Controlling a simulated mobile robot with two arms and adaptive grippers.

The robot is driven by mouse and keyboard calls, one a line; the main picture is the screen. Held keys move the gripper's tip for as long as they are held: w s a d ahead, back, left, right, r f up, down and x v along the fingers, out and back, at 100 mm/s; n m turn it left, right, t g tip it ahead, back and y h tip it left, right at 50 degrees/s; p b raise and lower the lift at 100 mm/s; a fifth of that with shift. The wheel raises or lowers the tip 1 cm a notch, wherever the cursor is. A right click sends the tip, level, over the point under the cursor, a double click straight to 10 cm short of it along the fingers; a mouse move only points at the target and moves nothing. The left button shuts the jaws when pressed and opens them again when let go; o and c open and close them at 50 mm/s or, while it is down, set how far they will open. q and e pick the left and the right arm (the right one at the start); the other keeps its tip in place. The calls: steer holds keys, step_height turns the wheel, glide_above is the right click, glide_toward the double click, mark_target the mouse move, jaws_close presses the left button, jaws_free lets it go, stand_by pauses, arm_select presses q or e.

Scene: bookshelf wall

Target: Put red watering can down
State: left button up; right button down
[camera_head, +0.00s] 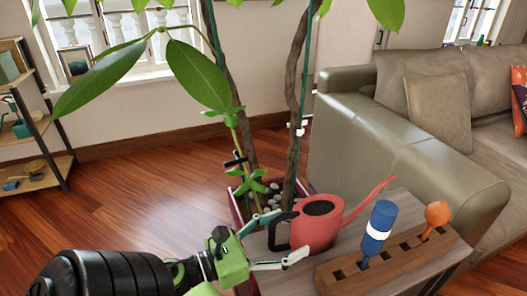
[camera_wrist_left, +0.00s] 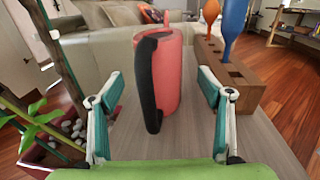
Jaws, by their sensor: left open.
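The red watering can (camera_head: 318,222) stands upright on a grey wooden side table (camera_head: 405,194). Its spout points right and its black handle (camera_head: 278,232) faces my left gripper. My left gripper (camera_head: 292,235) is open at the handle side of the can. In the left wrist view the can (camera_wrist_left: 168,80) stands between and beyond the open fingers (camera_wrist_left: 157,125), with the black handle (camera_wrist_left: 148,85) toward me. Neither finger visibly touches the can in that view. My right gripper does not show.
A wooden block holder (camera_head: 345,272) with a blue tool (camera_head: 377,232) and an orange tool (camera_head: 437,215) stands right of the can. A potted plant (camera_head: 240,200) is close on the left, its stems rising behind. A sofa (camera_head: 400,150) stands behind the table.

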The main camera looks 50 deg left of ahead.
arm_select(q)
steer(key=v, duration=0.5)
steer(key=shift+s+b, duration=0.3)
steer(key=shift+s, duration=0.1)
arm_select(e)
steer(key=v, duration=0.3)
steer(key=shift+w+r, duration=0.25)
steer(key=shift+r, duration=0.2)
